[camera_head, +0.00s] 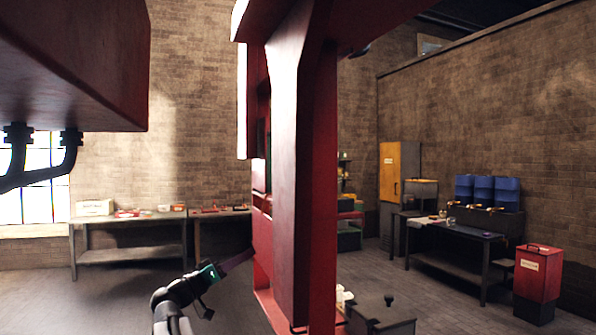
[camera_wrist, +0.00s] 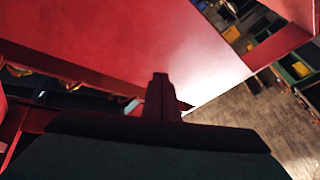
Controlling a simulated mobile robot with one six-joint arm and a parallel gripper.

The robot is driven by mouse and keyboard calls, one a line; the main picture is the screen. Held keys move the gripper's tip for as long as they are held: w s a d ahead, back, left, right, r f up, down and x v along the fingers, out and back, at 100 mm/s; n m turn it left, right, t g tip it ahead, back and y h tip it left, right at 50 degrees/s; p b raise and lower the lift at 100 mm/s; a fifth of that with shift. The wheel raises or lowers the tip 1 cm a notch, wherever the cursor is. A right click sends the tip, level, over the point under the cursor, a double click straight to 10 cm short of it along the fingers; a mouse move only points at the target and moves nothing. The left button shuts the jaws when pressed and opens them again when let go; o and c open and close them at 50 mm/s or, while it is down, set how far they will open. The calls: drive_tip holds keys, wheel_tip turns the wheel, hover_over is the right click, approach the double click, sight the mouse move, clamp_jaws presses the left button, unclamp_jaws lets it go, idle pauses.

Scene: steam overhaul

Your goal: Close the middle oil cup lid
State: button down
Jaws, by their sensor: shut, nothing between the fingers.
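My gripper (camera_head: 240,260) is at lower centre in the head view, its tip beside the tall red frame (camera_head: 292,170). In the wrist view its fingers (camera_wrist: 160,80) are together and empty, pointing at a broad red panel (camera_wrist: 150,40). I cannot tell whether they touch it. I cannot make out the middle oil cup or its lid in either view. Small brass-coloured parts (camera_wrist: 65,83) show in the dark gap at the left of the wrist view, too dim to identify.
A large red body (camera_head: 70,65) with dark pipes (camera_head: 50,170) hangs at upper left. A dark box (camera_head: 382,312) stands right of the frame. Workbenches (camera_head: 128,250) line the back wall. A red bin (camera_head: 538,275) stands at right. Floor is open at lower left.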

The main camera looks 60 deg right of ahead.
drive_tip(key=s+r+m+g, duration=0.2)
drive_tip(key=s+r+g, duration=0.1)
drive_tip(key=r, duration=0.6)
drive_tip(key=s+a+r+m+g+p, duration=0.1)
drive_tip(key=s+r+m+g, duration=0.2)
drive_tip(key=r, duration=0.6)
drive_tip(key=s+a+r+m+g+p, duration=0.1)
drive_tip(key=s+r+m+g, duration=0.2)
drive_tip(key=r, duration=0.6)
drive_tip(key=shift+s+a+h, duration=0.15)
drive_tip(key=shift+s+h, duration=0.25)
drive_tip(key=shift+s, duration=0.4)
drive_tip(key=shift+r, duration=0.15)
wheel_tip(320, 180, up, 5)
drive_tip(key=p, duration=0.5)
hover_over(301, 166)
drive_tip(key=w, duration=0.1)
drive_tip(key=shift+s+d+f+p, duration=0.15)
drive_tip(key=shift+f+p, duration=0.2)
drive_tip(key=shift+f, duration=0.4)
drive_tip(key=shift+w+d+f+p, duration=0.15)
drive_tip(key=shift+f+p, duration=0.2)
drive_tip(key=shift+f, duration=0.35)
drive_tip(key=shift+s+d+m, duration=0.1)
drive_tip(key=shift+s+m, duration=0.1)
drive_tip(key=shift+m, duration=0.1)
